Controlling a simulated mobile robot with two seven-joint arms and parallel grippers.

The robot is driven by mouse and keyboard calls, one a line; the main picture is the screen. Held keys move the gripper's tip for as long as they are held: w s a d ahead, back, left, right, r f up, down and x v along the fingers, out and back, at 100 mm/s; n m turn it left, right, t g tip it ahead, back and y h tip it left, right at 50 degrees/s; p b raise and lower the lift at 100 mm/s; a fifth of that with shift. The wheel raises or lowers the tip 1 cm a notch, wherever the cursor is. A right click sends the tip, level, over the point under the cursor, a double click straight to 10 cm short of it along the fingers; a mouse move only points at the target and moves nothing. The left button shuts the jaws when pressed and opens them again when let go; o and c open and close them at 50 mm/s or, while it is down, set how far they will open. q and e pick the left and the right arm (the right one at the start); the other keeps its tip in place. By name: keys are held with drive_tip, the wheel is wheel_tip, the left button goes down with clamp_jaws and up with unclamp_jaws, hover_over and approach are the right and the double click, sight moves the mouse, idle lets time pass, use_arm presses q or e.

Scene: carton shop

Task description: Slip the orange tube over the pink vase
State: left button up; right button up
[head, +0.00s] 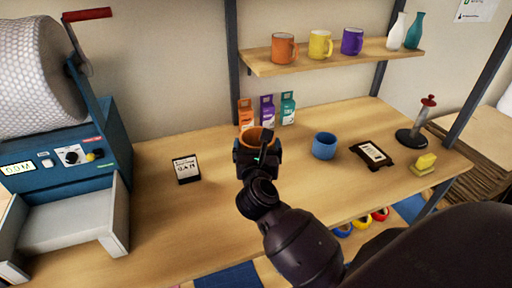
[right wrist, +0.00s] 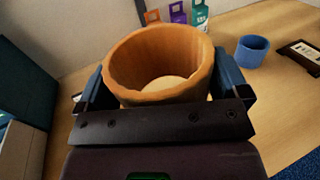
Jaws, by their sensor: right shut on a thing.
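The orange tube (head: 258,134) is a short, wide, open ring, held upright over the middle of the workbench. My right gripper (head: 257,148) is shut on it. In the right wrist view the blue fingers press the outside of the tube (right wrist: 160,62) from both sides. A pale round patch shows through the tube's opening; I cannot tell whether it is the bench top or something else. I see no pink vase in either view; the arm and tube hide part of the bench. My left gripper is not in view.
A blue cup-like ring (head: 324,146) and a dark framed stand (head: 372,154) are right of the tube. Small cartons (head: 267,110) stand behind it. A card (head: 186,169) and a blue machine (head: 62,160) are left. A shelf (head: 335,57) holds mugs and bottles.

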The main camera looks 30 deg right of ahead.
wheel_tip(320, 180, down, 3)
drive_tip(key=b, duration=0.3)
drive_tip(key=shift+f, duration=0.2)
drive_tip(key=shift+f+b, duration=1.35)
drive_tip(key=shift+f, duration=0.25)
drive_tip(key=shift+f+b, duration=1.1)
drive_tip(key=shift+f, duration=0.5)
drive_tip(key=shift+f+b, duration=1.45)
drive_tip(key=shift+f, duration=0.7)
drive_tip(key=shift+f+b, duration=0.9)
drive_tip(key=shift+f, duration=0.45)
drive_tip(key=shift+f+b, duration=1.1)
drive_tip(key=shift+f, duration=0.55)
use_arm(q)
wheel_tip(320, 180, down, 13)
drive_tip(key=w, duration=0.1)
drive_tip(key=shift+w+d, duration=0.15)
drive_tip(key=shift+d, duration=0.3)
use_arm(e)
drive_tip(key=shift+f, duration=0.1)
